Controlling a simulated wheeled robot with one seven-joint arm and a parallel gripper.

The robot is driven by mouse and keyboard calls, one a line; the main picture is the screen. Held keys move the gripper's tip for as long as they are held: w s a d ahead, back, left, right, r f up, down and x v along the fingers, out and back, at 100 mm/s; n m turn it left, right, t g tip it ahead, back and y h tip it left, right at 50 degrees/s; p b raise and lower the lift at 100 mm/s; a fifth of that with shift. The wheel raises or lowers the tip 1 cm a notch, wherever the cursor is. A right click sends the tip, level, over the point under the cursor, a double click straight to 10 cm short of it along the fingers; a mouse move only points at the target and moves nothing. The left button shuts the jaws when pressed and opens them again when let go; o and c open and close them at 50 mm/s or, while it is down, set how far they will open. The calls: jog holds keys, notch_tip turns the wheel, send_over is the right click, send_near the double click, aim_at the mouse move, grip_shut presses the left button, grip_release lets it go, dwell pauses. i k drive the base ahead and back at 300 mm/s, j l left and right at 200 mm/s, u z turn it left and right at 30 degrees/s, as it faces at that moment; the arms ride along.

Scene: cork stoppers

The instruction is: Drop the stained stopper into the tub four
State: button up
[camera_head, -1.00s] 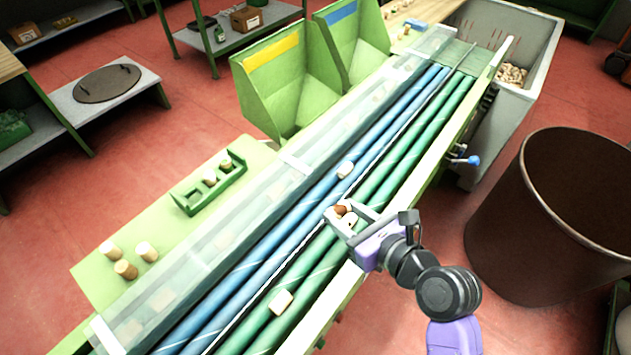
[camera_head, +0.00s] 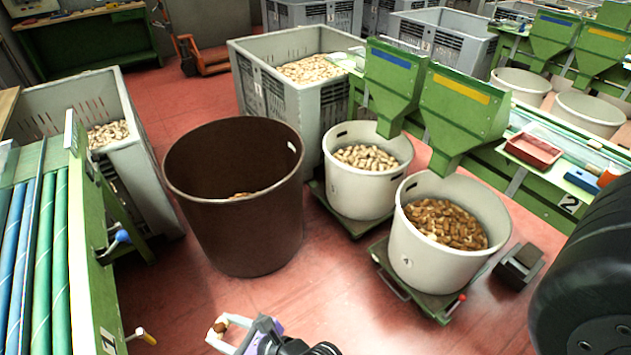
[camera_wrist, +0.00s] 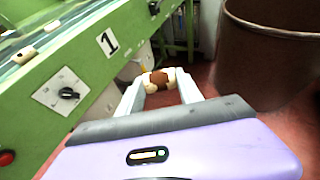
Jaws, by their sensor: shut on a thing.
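My gripper (camera_head: 228,335) is shut on the stained stopper (camera_head: 220,327), held in the air over the red floor at the bottom of the head view. In the wrist view the stopper (camera_wrist: 158,77) shows a dark brown patch between pale ends, across the fingertips. Two white tubs stand right of centre in the head view. The nearer one (camera_head: 412,248), with a faint mark that looks like a 4, holds brown stoppers (camera_head: 443,222) and sits on a green wheeled base. It is up and to the right of my gripper.
A large brown bin (camera_head: 232,225) stands between my gripper and the back. The other white tub (camera_head: 345,185) holds paler stoppers. Green chutes (camera_head: 462,112) overhang the tubs. The roller machine (camera_head: 85,260) is at left; a black wheel (camera_head: 590,280) at right. Open floor lies in front.

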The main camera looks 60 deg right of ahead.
aim_at(461, 206)
jog(key=z, duration=0.45)
jog(key=l+z, duration=0.1)
jog(key=z, duration=0.85)
jog(key=i+z, duration=0.1)
jog(key=z, duration=0.35)
jog(key=l+z, duration=0.1)
jog(key=z, duration=0.35)
jog(key=i+z, duration=0.1)
jog(key=z, duration=0.4)
